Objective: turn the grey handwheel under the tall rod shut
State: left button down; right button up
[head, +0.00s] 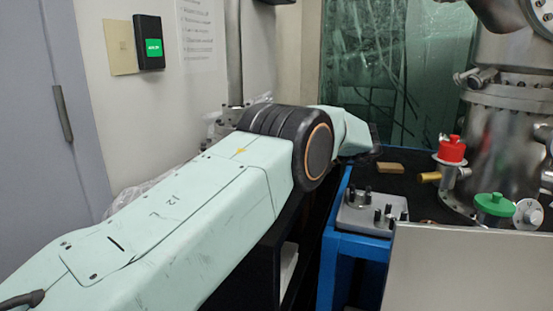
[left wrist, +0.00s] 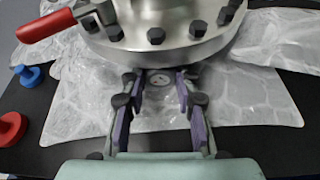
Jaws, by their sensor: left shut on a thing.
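In the left wrist view, the fingers of my left gripper (left wrist: 157,104) stand on either side of a small round grey part, which looks like the grey handwheel (left wrist: 160,80). It sits just below a bolted metal flange (left wrist: 185,52), and the gripper is shut on it. In the head view, my left arm reaches in from the left and its fingers cannot be made out. My right gripper is in neither view.
A red handle (left wrist: 45,26) lies close to the flange. Blue (left wrist: 27,75) and red (left wrist: 12,128) knobs are at the left. Crumpled clear wrap (left wrist: 75,95) surrounds the grip. The head view shows a blue-framed table (head: 340,262), a red-capped valve (head: 452,150) and a green knob (head: 494,204).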

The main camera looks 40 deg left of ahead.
pick_arm(q)
jog(key=shift+m+p, duration=0.3)
jog(key=shift+m, duration=0.1)
jog(key=c, duration=1)
grip_release()
